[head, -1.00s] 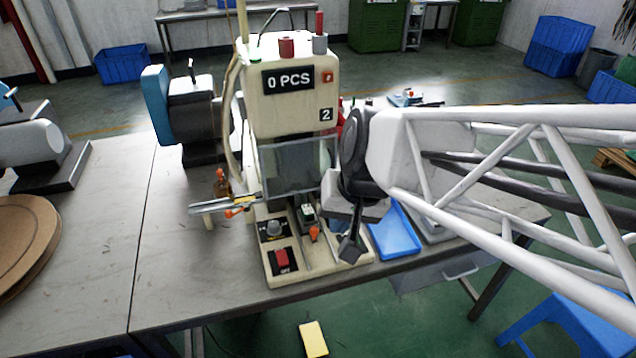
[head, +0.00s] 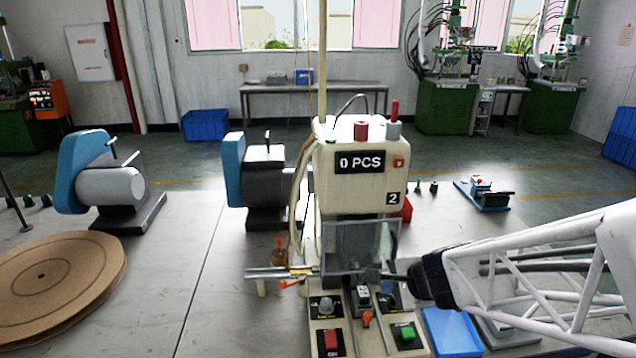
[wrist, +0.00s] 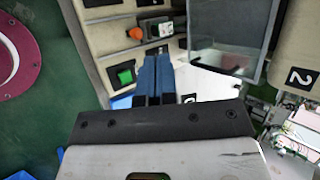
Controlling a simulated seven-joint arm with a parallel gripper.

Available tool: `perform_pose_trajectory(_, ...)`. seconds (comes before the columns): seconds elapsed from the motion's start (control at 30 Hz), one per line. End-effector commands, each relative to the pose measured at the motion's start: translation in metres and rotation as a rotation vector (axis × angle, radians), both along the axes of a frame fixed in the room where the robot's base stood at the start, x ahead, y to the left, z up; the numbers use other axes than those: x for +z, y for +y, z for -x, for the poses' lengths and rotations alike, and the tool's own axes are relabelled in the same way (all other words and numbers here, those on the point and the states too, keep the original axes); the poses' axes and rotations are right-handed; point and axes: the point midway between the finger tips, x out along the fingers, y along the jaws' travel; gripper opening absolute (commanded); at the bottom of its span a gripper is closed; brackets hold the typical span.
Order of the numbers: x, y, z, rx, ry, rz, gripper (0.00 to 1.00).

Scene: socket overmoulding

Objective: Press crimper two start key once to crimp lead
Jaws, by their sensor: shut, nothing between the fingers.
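Crimper two (head: 352,150) is a cream machine marked 2 (head: 393,198), and its display (head: 360,162) reads 0 PCS. On its base are a green key (head: 407,332) at front right, a red switch (head: 331,341) at front left, and a small green-and-white switch (head: 362,297) behind. My gripper (head: 372,275) is shut and empty, reaching in from the right above the base, near the clear guard. In the wrist view, the shut blue fingers (wrist: 155,62) are beside the green key (wrist: 125,76); contact cannot be told. The lead cannot be made out.
A clear guard (head: 350,246) covers the crimper's front. An orange knob (head: 367,319) stands between the switches. A blue tray (head: 452,332) is right of the base. A cardboard reel (head: 60,270) lies at left, with bare table between.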

Motion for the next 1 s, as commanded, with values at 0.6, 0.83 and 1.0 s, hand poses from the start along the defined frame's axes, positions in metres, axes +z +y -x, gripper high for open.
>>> perform_pose_trajectory(0.6,-0.076,-0.073,-0.036,-0.593,0.081,-0.275,0.0)
perform_pose_trajectory(0.83,-0.084,-0.08,-0.037,-0.645,0.09,-0.295,0.0)
perform_pose_trajectory(1.0,-0.084,-0.08,-0.037,-0.646,0.09,-0.296,0.0)
